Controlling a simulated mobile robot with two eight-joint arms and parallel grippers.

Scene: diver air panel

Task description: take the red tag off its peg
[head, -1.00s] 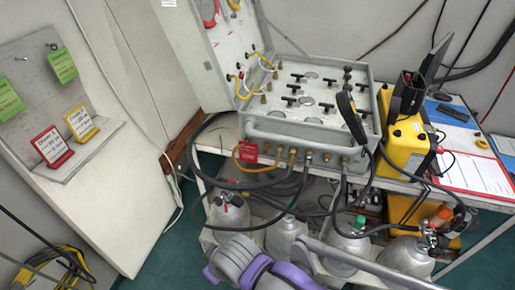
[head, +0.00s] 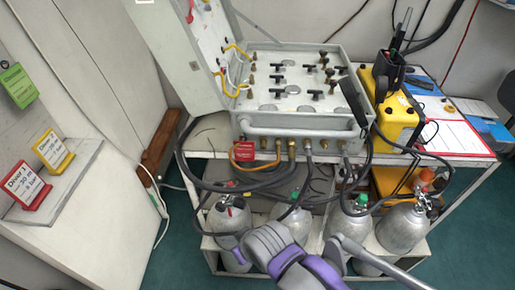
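A red-framed tag (head: 27,188) with a white face reading "Diver 1" and "30 m" rests on the ledge of the sloping grey-white board at the left. A yellow-framed tag (head: 53,151) stands beside it on the same ledge. No peg shows at the red-framed tag. Another, smaller red tag (head: 243,151) hangs at the front of the grey air panel (head: 292,95), beside the hose fittings. Its peg cannot be made out. My grey and purple arm links show at the bottom middle, but no gripper fingertips are in view.
A green tag (head: 18,85) hangs higher on the left board. Black hoses (head: 190,165) loop below the panel towards several gas cylinders (head: 402,227) under the bench. A yellow case (head: 392,117) and a clipboard sheet (head: 455,138) are at right.

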